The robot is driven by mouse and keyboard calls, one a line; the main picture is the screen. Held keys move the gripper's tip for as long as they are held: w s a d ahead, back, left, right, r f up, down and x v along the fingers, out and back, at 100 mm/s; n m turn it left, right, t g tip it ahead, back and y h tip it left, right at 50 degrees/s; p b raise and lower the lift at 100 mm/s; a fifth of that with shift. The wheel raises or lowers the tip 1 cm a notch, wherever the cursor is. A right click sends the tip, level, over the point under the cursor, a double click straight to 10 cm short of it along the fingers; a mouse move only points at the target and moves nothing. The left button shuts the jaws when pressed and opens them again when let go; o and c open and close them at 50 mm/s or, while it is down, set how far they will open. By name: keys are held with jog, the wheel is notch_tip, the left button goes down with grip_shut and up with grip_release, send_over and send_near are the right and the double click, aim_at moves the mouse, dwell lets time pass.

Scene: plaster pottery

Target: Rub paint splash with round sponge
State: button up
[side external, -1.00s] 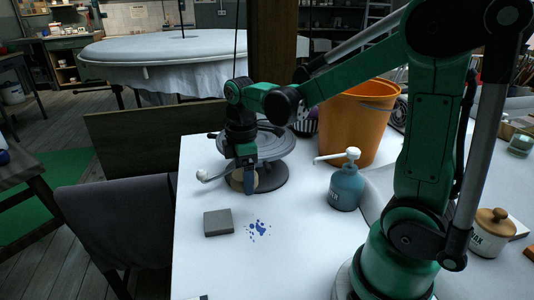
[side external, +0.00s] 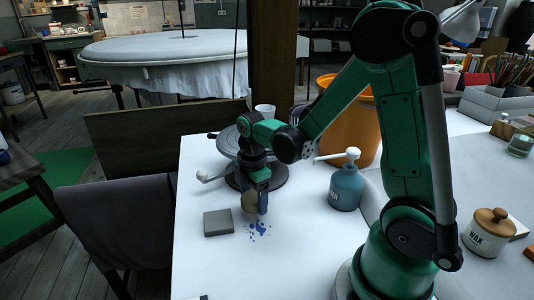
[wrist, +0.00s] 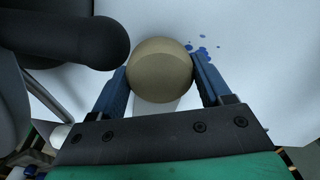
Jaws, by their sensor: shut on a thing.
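The blue paint splash (side external: 258,230) is a cluster of small spots on the white table, right of a grey block. My gripper (side external: 256,202) is shut on the round tan sponge (side external: 250,202), just behind the splash in the side view. In the wrist view the sponge (wrist: 160,70) sits between the two blue fingers of my gripper (wrist: 161,82). Some splash spots (wrist: 204,48) show beside the right finger there; the sponge or finger may hide others. I cannot tell whether the sponge touches the table.
A grey block (side external: 218,222) lies left of the splash. A blue pump bottle (side external: 346,187) stands to the right. A grey turntable (side external: 270,176) and an orange bucket (side external: 362,130) are behind. The table front (side external: 270,275) is clear.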

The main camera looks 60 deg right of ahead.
aim_at(260, 241)
jog(key=shift+f, duration=1.55)
jog(key=shift+s+a+r, duration=0.2)
jog(key=shift+s+a, duration=0.05)
jog(key=shift+a, duration=0.05)
jog(key=shift+c, duration=0.5)
jog(key=shift+s+a+f, duration=0.15)
jog(key=shift+s+a, duration=1.95)
jog(key=shift+a, duration=0.25)
jog(key=shift+w+d, duration=2.4)
jog(key=shift+d, duration=0.3)
jog(key=shift+r, duration=4.05)
